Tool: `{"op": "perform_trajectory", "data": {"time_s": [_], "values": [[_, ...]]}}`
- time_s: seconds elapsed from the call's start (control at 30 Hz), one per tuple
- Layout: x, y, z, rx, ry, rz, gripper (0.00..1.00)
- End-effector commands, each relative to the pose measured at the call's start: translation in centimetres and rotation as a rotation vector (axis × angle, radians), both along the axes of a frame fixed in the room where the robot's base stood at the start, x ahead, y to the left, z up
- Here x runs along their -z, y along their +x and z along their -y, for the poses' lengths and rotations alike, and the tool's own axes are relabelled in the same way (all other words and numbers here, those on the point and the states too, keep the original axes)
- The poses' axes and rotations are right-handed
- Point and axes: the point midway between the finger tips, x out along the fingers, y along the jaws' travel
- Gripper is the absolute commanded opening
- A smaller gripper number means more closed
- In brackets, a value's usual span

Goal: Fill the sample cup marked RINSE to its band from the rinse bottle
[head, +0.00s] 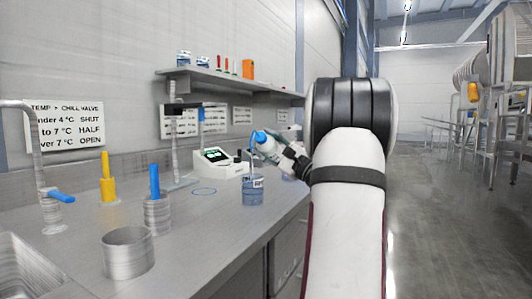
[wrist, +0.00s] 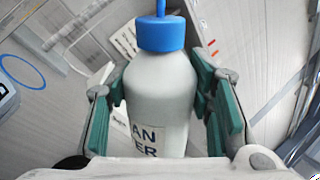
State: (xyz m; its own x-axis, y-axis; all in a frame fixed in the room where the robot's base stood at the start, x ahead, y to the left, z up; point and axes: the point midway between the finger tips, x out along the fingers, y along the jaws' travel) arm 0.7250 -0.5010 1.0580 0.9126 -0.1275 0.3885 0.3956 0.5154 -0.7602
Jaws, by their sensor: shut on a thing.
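My gripper (wrist: 163,100) is shut on a white bottle (wrist: 160,85) with a blue cap and a thin blue spout. Its teal pads press the bottle from both sides. The bottle's label is partly hidden; "AN" and "ER" show. In the head view my gripper (head: 286,155) holds the bottle (head: 268,147) tilted, cap end to the left, above the counter. A clear bluish cup (head: 253,190) with a label stands upright below the cap end. I cannot read its label, and its band and liquid level are not clear.
A white device with a green screen (head: 215,156) stands behind the cup. A blue ring (head: 204,191) lies on the counter to its left. A metal cup (head: 157,214) with a blue-handled item, a larger metal pot (head: 128,252) and a yellow-handled item (head: 108,180) stand further left.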

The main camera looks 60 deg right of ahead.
Motion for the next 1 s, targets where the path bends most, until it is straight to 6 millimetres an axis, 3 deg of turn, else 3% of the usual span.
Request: {"op": "perform_trajectory", "data": {"time_s": [0.43,1.0], "values": [[-1.0,0.0,0.0,0.000,-0.117,0.014,0.10],[-1.2,0.0,-0.1,0.000,-0.133,0.017,0.10]]}}
